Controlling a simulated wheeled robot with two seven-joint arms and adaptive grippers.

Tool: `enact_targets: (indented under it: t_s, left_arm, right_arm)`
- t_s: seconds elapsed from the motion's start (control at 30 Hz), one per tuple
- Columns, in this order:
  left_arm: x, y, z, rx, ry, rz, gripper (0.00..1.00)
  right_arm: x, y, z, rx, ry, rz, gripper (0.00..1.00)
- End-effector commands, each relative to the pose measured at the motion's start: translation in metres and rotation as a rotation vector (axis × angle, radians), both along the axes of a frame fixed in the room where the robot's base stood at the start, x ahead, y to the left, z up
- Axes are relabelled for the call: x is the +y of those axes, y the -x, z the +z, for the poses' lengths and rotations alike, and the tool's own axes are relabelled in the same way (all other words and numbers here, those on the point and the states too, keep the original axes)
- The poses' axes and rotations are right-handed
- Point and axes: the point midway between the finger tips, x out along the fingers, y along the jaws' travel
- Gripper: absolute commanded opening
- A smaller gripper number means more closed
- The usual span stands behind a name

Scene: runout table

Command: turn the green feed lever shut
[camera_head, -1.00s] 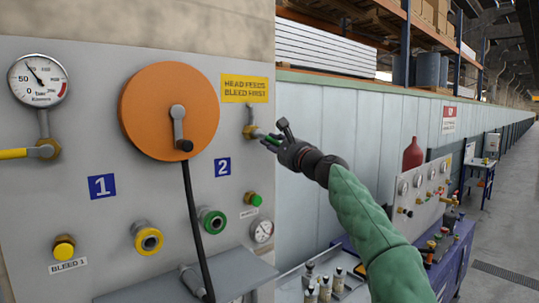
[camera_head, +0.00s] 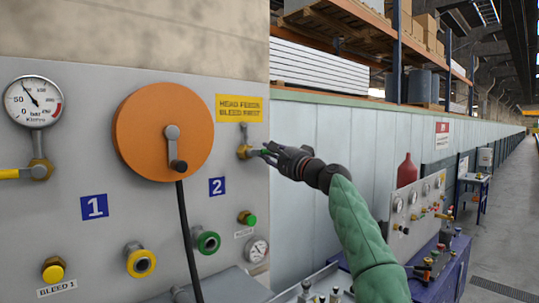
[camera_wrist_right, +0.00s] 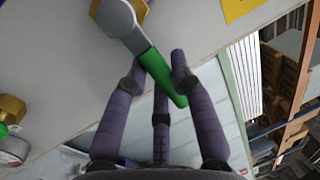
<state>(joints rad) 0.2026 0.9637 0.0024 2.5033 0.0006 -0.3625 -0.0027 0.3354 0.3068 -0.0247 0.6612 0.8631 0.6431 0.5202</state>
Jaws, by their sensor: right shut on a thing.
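The green feed lever (camera_head: 264,152) sticks out to the right from its brass and grey valve (camera_head: 244,151) on the grey panel, below the yellow sign. In the right wrist view the green lever (camera_wrist_right: 153,64) runs from a grey round hub (camera_wrist_right: 115,16) down and to the right, ending in a bent tip. My right gripper (camera_head: 273,154) is at the lever's free end, and its dark fingers (camera_wrist_right: 160,78) are closed around it, on both sides. The fingers hide part of the lever in the head view. My left gripper is not in view.
A pressure gauge (camera_head: 34,101), yellow and green fittings and a shelf (camera_head: 235,285) are on the panel. The space right of the panel edge is open towards a pale wall.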

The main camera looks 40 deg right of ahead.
Motion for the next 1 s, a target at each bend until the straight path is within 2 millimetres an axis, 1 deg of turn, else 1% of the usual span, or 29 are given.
enact_targets:
  t_s: [0.27,0.3,0.37,0.4,0.77,0.87,1.0]
  left_arm:
    - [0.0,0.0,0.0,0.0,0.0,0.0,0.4]
    - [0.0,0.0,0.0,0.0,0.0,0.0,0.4]
    - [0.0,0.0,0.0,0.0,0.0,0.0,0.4]
    - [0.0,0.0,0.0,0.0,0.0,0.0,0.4]
    - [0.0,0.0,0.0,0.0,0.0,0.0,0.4]
    - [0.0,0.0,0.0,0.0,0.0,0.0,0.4]
    - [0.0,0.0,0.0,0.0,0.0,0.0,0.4]
  right_arm:
    - [0.0,0.001,0.002,-0.003,0.004,-0.002,0.0]
    - [0.0,0.001,0.002,-0.003,0.004,-0.002,0.27]
    - [0.0,0.001,0.002,-0.003,0.003,-0.002,0.44]
    - [0.0,0.001,0.002,-0.003,0.003,-0.002,0.5]
    - [0.0,0.002,0.001,-0.002,0.002,-0.001,0.5]
    - [-0.001,0.005,0.0,-0.001,0.002,-0.001,0.5]
    - [-0.002,0.016,-0.001,-0.001,0.002,-0.003,0.5]
